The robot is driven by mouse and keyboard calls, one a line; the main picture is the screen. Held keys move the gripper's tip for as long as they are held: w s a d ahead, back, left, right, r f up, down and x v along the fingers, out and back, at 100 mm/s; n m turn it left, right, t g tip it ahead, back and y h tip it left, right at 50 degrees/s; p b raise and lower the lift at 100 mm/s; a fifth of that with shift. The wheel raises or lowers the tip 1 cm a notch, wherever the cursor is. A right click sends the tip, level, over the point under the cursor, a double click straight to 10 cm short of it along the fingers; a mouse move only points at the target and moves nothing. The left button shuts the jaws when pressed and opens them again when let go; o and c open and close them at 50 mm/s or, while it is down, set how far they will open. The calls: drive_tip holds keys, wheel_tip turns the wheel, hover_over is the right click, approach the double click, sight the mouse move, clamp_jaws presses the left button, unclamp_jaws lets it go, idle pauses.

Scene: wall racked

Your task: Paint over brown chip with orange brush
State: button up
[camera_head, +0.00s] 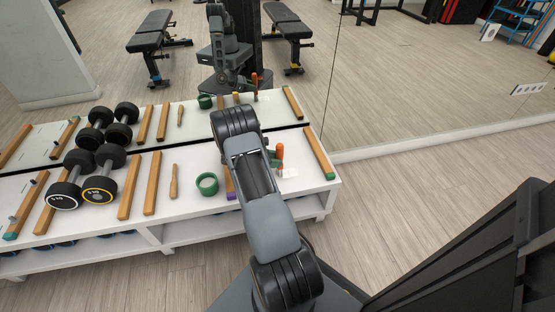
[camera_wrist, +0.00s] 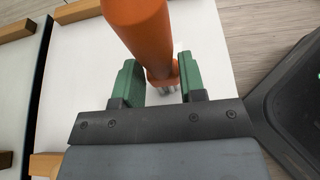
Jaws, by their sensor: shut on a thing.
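The orange brush (camera_wrist: 140,30) stands upright between the green finger pads of my gripper (camera_wrist: 163,82) in the wrist view. My gripper is shut on it. Its wider orange collar sits between the pads, and pale bristles show just below. In the head view the orange brush (camera_head: 280,152) shows beside my arm, over the right part of the white shelf (camera_head: 207,213). My arm hides most of the gripper there. I cannot make out the brown chip in either view. I cannot tell whether the bristles touch the shelf.
A green ring (camera_head: 207,184) and a wooden handle (camera_head: 174,181) lie left of my arm. Dumbbells (camera_head: 66,190) and wooden bars (camera_head: 130,187) fill the left. A green-tipped bar (camera_head: 319,153) lies on the right end. A mirror (camera_head: 400,85) stands behind.

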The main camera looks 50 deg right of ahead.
drive_tip(key=shift+w+a, duration=0.15)
drive_tip(key=shift+f, duration=0.1)
idle(0.3)
drive_tip(key=shift+s+d, duration=0.45)
drive_tip(key=shift+d, duration=0.15)
drive_tip(key=shift+s+d+f, duration=0.1)
drive_tip(key=shift+s+d, duration=0.85)
drive_tip(key=shift+d, duration=0.25)
drive_tip(key=shift+s+d+r, duration=0.15)
drive_tip(key=shift+s+d, duration=0.4)
drive_tip(key=shift+d, duration=0.25)
drive_tip(key=shift+s+d+r, duration=0.1)
drive_tip(key=shift+s+d, duration=0.45)
drive_tip(key=shift+d, duration=0.2)
drive_tip(key=shift+s+d+f, duration=0.1)
drive_tip(key=shift+s+d, duration=0.35)
drive_tip(key=shift+d, duration=0.2)
